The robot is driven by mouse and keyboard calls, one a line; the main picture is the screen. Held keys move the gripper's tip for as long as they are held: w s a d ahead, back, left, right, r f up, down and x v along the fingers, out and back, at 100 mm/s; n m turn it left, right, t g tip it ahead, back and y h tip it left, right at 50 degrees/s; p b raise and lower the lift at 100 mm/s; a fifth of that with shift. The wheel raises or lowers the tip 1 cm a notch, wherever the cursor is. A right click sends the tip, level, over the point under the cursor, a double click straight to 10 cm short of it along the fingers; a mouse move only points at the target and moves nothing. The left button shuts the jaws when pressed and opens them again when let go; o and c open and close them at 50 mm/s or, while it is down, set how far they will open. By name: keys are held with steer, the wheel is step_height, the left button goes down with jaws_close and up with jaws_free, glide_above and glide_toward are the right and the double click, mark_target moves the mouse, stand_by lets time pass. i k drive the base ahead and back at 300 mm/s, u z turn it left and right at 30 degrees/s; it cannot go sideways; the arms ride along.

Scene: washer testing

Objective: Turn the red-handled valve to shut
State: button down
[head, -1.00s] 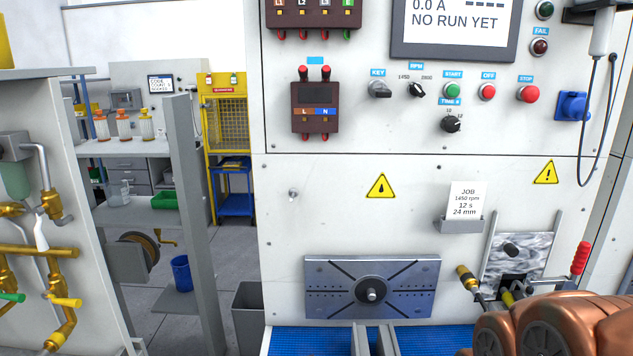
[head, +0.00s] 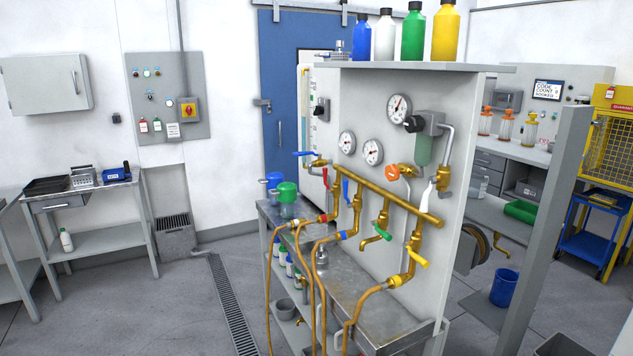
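The red-handled valve (head: 325,178) is on the brass pipework of the panel, at the left end of the brass manifold (head: 385,200). Its small red lever looks close to upright; whether the valve is open or shut I cannot tell. A blue lever (head: 345,190), a green lever (head: 383,232) and a yellow lever (head: 418,257) are on neighbouring branches to its right. Another blue lever (head: 304,153) is up to its left. My gripper is not in view.
Brown hoses (head: 318,275) hang from the valve outlets in front of the steel bench (head: 375,310). Gauges (head: 398,107) and an orange knob (head: 392,173) are on the panel. Colored bottles (head: 412,35) stand on its top shelf. Floor at the left (head: 150,310) is clear.

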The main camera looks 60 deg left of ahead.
mark_target(324, 170)
steer(key=u, duration=4.05)
steer(key=i, duration=2.1)
steer(key=z, duration=2.2)
steer(key=i, duration=0.55)
